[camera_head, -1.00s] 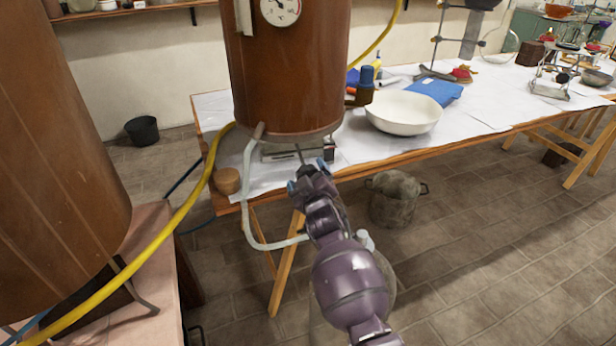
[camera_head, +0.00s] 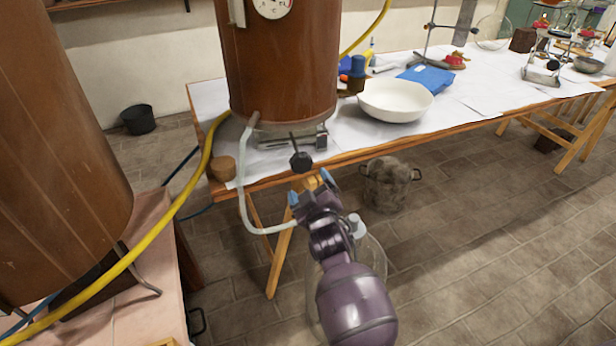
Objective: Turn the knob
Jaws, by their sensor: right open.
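The knob (camera_head: 301,161) is a small black lobed handle on a thin stem below the copper-brown boiler (camera_head: 280,70), at the table's front edge. My right gripper (camera_head: 309,188) is just below and in front of the knob in the picture, with blue fingertips spread apart. Nothing shows between the fingers but the table edge behind, and the knob stands clear of them. My left gripper is not in view.
A white bowl (camera_head: 396,100) and a blue packet (camera_head: 427,80) stand on the table to the right. A pale hose (camera_head: 243,190) hangs from the boiler beside my right arm. A yellow hose (camera_head: 165,225) crosses at left. A metal pot (camera_head: 387,184) stands under the table.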

